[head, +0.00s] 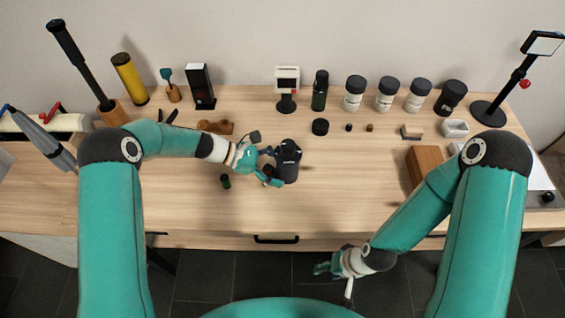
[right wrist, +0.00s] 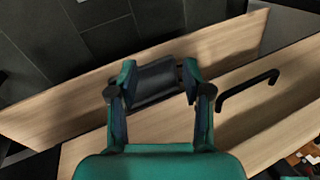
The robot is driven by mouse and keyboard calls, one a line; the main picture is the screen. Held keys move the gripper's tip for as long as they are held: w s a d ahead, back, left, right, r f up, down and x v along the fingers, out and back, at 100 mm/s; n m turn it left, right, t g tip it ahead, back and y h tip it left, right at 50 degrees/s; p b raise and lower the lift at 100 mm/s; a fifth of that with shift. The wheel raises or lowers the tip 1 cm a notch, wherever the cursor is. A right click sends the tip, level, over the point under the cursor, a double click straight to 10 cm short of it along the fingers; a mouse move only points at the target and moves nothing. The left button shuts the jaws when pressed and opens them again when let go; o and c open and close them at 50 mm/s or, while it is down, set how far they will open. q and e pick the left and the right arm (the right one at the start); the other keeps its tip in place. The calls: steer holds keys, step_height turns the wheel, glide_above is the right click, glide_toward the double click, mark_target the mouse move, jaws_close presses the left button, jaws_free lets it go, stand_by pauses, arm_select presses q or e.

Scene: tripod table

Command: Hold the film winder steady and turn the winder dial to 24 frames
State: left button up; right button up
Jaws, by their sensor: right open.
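The film winder (head: 290,160), a dark upright cylinder-like body with a darker top, stands on the table near its middle. My left gripper (head: 273,167) is at its left side, with its fingers spread near the body. Whether they press on it is too small to tell. The dial and its marks cannot be made out. My right gripper (head: 322,268) is open, low in front of the table's front edge and well away from the winder. Its two fingers stand apart in the right wrist view (right wrist: 155,82), with a dark shape between them that I cannot identify.
A drawer handle (head: 276,239) is on the table front, near my right gripper. A wooden block (head: 423,167) is at right. The table right of the winder is clear.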

arm_select(q)
steer(key=c, duration=0.6)
arm_select(e)
steer(key=shift+o, duration=1.2)
steer(key=shift+a, duration=0.35)
step_height(320, 180, up, 35)
steer(key=n+h, duration=0.4)
steer(key=n, duration=1.9)
glide_above(288, 144)
steer(key=shift+n+g, duration=0.3)
step_height(288, 144, down, 12)
steer(key=shift+d, duration=0.1)
steer(key=c, duration=1.1)
